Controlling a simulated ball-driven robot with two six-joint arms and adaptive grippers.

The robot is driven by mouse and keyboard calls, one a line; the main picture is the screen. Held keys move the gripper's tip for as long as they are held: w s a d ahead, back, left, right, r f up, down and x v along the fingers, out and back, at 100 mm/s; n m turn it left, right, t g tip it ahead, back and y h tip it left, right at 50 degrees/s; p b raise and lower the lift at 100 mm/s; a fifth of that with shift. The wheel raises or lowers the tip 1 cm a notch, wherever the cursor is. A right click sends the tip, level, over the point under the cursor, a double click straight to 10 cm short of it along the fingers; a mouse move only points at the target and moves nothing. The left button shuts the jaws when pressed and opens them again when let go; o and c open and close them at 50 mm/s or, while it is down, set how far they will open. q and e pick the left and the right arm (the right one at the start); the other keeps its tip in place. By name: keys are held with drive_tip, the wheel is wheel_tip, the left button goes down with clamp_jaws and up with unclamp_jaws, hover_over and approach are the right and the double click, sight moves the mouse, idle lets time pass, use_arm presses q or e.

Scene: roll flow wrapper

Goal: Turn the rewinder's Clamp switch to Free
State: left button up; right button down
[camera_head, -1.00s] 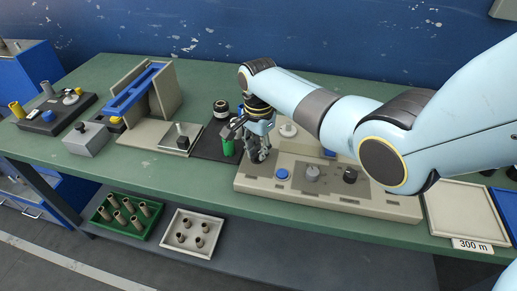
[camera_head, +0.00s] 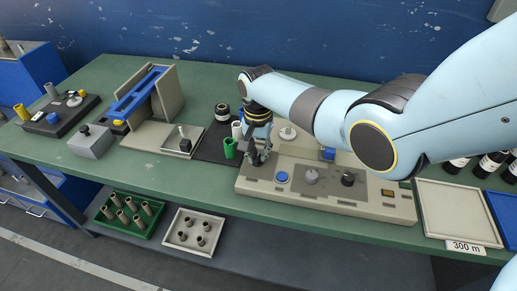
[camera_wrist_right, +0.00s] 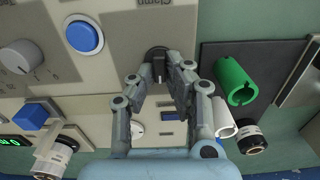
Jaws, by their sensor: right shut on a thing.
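The rewinder (camera_head: 325,200) is a long beige panel on the green bench. Its Clamp switch (camera_wrist_right: 159,54) is a small black knob under the "Clamp" label in the right wrist view. My right gripper (camera_wrist_right: 160,72) is shut on that knob, its fingertips on both sides of it. In the head view my right gripper (camera_head: 257,158) points down at the left end of the rewinder and hides the switch. I cannot read the switch's position marks. My left gripper is not in view.
A blue button (camera_head: 282,177), a grey knob (camera_head: 311,177) and a black knob (camera_head: 348,179) sit right of the gripper. A green tube (camera_head: 230,148) and a white tube (camera_wrist_right: 224,120) stand close beside it. A beige tray (camera_head: 458,212) lies at the right.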

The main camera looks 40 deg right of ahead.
drive_tip(key=n+p, duration=0.1)
drive_tip(key=n, duration=0.2)
drive_tip(key=shift+w+a+n, duration=0.1)
drive_tip(key=shift+n, duration=0.2)
drive_tip(key=shift+a+n, duration=0.1)
drive_tip(key=shift+n, duration=1.3)
drive_tip(key=c, duration=1.3)
unclamp_jaws()
drive_tip(key=shift+c, duration=0.2)
wheel_tip(320, 180, up, 12)
